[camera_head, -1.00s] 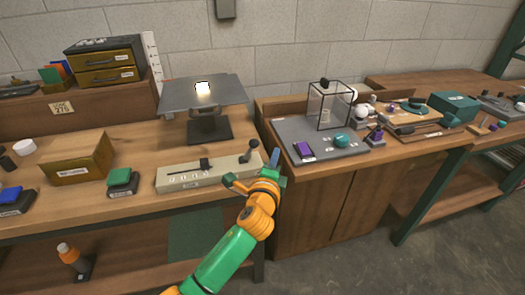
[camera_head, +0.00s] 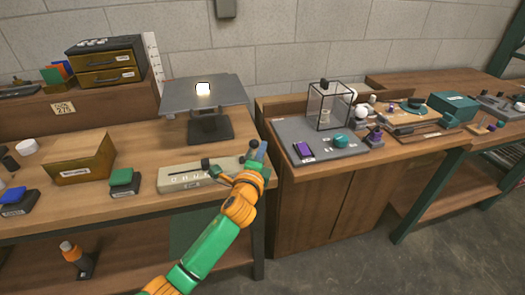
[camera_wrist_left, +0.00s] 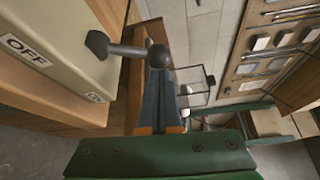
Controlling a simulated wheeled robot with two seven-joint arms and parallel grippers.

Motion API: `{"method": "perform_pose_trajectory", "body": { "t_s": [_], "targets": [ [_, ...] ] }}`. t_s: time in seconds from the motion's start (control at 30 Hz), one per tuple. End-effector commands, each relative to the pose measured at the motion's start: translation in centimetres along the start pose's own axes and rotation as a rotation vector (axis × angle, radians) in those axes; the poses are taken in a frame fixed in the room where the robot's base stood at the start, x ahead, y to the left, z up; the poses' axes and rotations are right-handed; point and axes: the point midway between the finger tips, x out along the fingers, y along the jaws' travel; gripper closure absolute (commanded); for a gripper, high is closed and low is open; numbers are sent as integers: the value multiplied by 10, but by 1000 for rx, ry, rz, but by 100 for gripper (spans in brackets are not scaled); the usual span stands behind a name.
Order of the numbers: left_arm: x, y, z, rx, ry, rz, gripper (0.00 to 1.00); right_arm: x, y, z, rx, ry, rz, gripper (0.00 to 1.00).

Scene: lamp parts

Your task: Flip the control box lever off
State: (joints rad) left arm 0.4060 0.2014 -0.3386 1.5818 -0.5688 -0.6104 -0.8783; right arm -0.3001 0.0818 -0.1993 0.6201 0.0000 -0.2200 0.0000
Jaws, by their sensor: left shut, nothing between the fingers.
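The cream control box (camera_head: 185,178) lies along the front of the left bench. Its dark lever (camera_head: 253,145) stands at its right end, partly hidden behind my gripper. My left gripper (camera_head: 262,150) is shut and empty, its fingertips just right of the lever knob. In the left wrist view the lever (camera_wrist_left: 128,50) sticks out from the box, and its round knob overlaps the tips of my shut fingers (camera_wrist_left: 159,75); I cannot tell whether they touch. An OFF label (camera_wrist_left: 25,49) shows on the box face. A second, smaller label is too slanted to read.
A grey panel lamp (camera_head: 203,92) with a bright square stands behind the box. A green block (camera_head: 122,178) sits left of the box. To the right, beyond a gap, a grey tray (camera_head: 290,135) holds a clear case (camera_head: 329,108) and small parts.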

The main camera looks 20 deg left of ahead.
Motion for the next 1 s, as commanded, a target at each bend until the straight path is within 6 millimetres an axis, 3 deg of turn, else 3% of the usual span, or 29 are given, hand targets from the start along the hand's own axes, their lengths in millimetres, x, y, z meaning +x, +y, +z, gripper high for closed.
{"method": "perform_pose_trajectory", "body": {
  "t_s": [0.67, 1.0],
  "targets": [
    [-4, -3, 7, -115, -1, -61, 100, 14, -3, 1, 1, 1, -4, 50],
    [-9, -4, 17, -270, -2, -143, 100, 36, -3, 3, 0, 1, -3, 50]
  ]
}}
